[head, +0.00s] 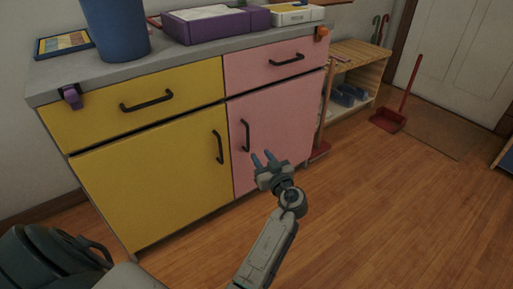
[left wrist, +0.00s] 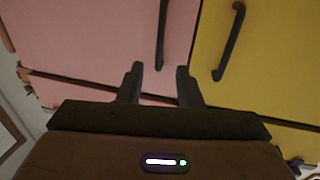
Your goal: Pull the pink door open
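The pink door (head: 275,135) is the lower right front of a cabinet and appears shut, flush with its neighbours. Its dark vertical handle (head: 246,135) is near the door's left edge. My left gripper (head: 263,159) is in front of the pink door, just below and right of the handle, with its two fingers apart and nothing between them. In the left wrist view the pink door (left wrist: 95,35) fills the upper left, and its handle (left wrist: 161,35) lies beyond the gap between the open fingertips (left wrist: 159,75). I cannot tell whether the fingers touch the door. My right gripper is not in view.
A yellow door (head: 150,180) with its own dark handle (head: 218,147) adjoins on the left. A pink drawer (head: 270,65) is above. A wooden shelf (head: 360,55) and a red dustpan (head: 388,120) stand to the right. The wooden floor (head: 390,200) in front is clear.

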